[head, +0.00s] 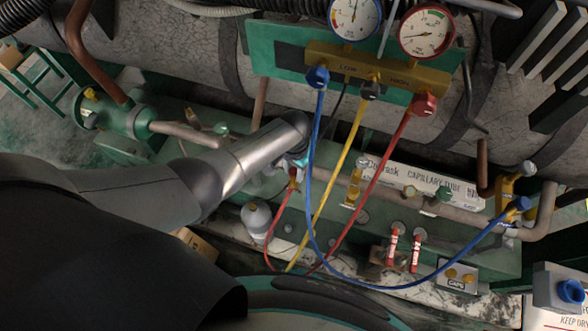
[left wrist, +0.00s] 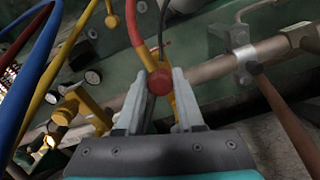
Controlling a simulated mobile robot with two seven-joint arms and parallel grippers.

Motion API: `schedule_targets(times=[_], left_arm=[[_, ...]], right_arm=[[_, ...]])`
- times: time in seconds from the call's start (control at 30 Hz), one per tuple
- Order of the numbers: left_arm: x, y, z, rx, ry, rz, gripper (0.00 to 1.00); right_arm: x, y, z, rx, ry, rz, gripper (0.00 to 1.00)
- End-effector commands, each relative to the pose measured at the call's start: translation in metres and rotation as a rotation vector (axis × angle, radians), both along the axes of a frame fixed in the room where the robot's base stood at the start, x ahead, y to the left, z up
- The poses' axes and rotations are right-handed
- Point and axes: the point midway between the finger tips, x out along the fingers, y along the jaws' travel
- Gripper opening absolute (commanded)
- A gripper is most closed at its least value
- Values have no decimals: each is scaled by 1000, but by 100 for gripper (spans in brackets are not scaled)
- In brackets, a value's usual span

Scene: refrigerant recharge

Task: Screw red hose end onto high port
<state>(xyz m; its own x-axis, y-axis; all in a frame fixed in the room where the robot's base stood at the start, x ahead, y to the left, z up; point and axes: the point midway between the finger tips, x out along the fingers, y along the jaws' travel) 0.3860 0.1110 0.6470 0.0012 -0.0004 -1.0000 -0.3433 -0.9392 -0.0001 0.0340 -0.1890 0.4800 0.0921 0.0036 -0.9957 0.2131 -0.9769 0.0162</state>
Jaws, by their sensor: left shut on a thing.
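My left gripper (head: 297,163) is shut on the red hose end (left wrist: 159,82), which shows as a round red cap between the two fingertips in the left wrist view. In the head view the red hose (head: 383,156) runs down from the manifold's red fitting, loops low, and rises to the gripper. A yellow part shows right behind the red end in the left wrist view; I cannot tell whether it is the high port or whether they touch. A yellow valve fitting (left wrist: 88,110) stands on the pipe to the left. My right gripper is not in view.
The manifold (head: 385,74) carries a blue gauge (head: 354,17) and a red gauge (head: 426,31). The blue hose (head: 400,284) reaches a yellow valve (head: 503,190) at the right. The yellow hose (head: 340,165) hangs close to the gripper. Two red-marked items (head: 392,247) stand below the pipe.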

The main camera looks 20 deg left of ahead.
Motion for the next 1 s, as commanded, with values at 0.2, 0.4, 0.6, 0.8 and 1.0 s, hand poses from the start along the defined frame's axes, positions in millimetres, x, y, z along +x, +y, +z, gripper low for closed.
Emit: schedule_targets(times=[0.2, 0.4, 0.6, 0.8, 1.0], left_arm=[[-1, 1, -1, 2, 0, -42, 0], [-1, 2, -2, 4, 1, -63, 0], [-1, 2, -2, 3, 2, -258, 0], [-1, 2, -2, 2, 2, -323, 48], [-1, 1, -2, 2, 1, -321, 71]], right_arm=[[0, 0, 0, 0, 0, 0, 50], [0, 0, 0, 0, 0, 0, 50], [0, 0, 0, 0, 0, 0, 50], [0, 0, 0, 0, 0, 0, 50], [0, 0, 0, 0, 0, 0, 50]])
